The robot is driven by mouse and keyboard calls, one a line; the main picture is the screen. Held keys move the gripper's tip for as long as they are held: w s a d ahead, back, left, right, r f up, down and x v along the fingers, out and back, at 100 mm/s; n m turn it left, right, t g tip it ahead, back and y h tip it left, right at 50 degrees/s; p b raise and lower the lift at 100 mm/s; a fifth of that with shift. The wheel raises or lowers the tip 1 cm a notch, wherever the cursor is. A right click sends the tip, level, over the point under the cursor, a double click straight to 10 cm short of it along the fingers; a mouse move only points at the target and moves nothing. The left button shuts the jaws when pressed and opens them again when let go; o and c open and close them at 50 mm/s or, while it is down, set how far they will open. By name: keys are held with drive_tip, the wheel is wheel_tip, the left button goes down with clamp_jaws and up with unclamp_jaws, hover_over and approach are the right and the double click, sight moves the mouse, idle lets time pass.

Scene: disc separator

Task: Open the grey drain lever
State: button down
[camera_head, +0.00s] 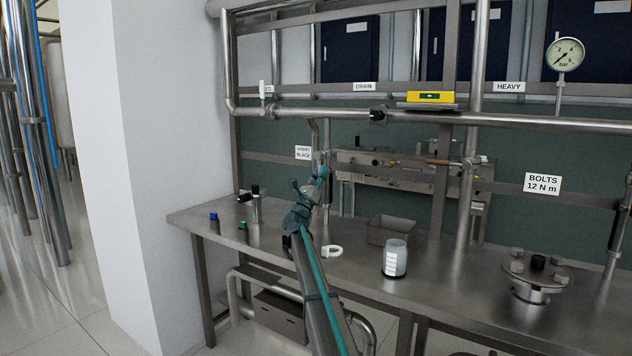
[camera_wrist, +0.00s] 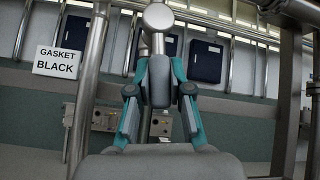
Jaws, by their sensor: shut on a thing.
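My gripper (camera_head: 321,174) reaches over the bench towards the pipework at the back, below the horizontal pipe. In the wrist view its teal and grey fingers (camera_wrist: 159,76) close together on the grey drain lever (camera_wrist: 157,18), a grey piece with a rounded end that rises beyond the fingertips. A DRAIN label (camera_head: 364,86) hangs above the horizontal pipe, up and right of my gripper.
A vertical pipe and a GASKET BLACK sign (camera_head: 303,152) stand close left of my gripper. A horizontal pipe (camera_head: 500,120) crosses above. On the steel bench (camera_head: 330,275) are a grey bin (camera_head: 391,230), a labelled jar (camera_head: 395,259), a white ring (camera_head: 332,251) and a bolted flange (camera_head: 537,270).

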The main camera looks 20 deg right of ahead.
drive_tip(key=shift+w+a+m+g+h, duration=0.15)
drive_tip(key=shift+m+g+h, duration=0.25)
drive_tip(key=shift+m+g, duration=0.2)
drive_tip(key=c, duration=1.1)
unclamp_jaws()
drive_tip(key=shift+o, duration=0.2)
drive_tip(key=shift+r+n+t+y, duration=0.1)
drive_tip(key=shift+n+t+y, duration=0.2)
drive_tip(key=shift+n+t, duration=0.1)
